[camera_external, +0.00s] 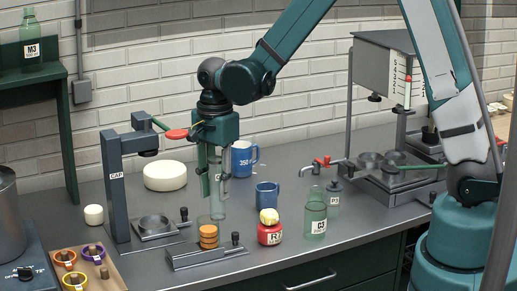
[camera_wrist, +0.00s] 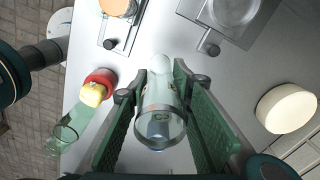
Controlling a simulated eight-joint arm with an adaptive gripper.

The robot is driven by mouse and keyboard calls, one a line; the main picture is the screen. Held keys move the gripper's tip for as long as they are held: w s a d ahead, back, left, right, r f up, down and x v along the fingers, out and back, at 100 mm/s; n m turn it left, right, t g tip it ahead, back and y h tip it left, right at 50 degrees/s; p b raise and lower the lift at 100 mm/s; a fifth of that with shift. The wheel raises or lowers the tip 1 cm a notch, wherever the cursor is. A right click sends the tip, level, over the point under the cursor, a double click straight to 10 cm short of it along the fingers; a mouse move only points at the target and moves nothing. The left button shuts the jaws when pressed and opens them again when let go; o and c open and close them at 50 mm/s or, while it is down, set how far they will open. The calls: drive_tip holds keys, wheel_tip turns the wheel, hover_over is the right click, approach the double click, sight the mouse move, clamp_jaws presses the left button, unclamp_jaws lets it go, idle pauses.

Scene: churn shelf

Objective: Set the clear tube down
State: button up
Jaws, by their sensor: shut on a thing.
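My gripper (camera_external: 214,192) is shut on the clear tube (camera_external: 219,203), which hangs upright between the two fingers over the bench. In the wrist view, the clear tube (camera_wrist: 160,112) sits between the green finger pads of my gripper (camera_wrist: 168,100), its round rim toward the camera. Whether the tube's lower end touches the bench cannot be told. In the external view it is just behind the stand with orange discs (camera_external: 208,236) and partly overlapped by the fingers.
A red jar (camera_external: 270,232), a green bottle (camera_external: 315,215) and blue mugs (camera_external: 267,193) (camera_external: 243,158) stand to the right. The CAP press (camera_external: 117,195) and white round block (camera_external: 165,176) are left. A little bare bench lies between the tube and the red jar.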

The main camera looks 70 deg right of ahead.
sight(216, 158)
drive_tip(key=shift+f, duration=0.15)
drive_tip(key=shift+f, duration=1.95)
drive_tip(key=shift+f, duration=0.2)
drive_tip(key=o, duration=0.9)
drive_tip(key=shift+r, duration=0.1)
drive_tip(key=shift+r, duration=0.2)
drive_tip(key=shift+r, duration=5.95)
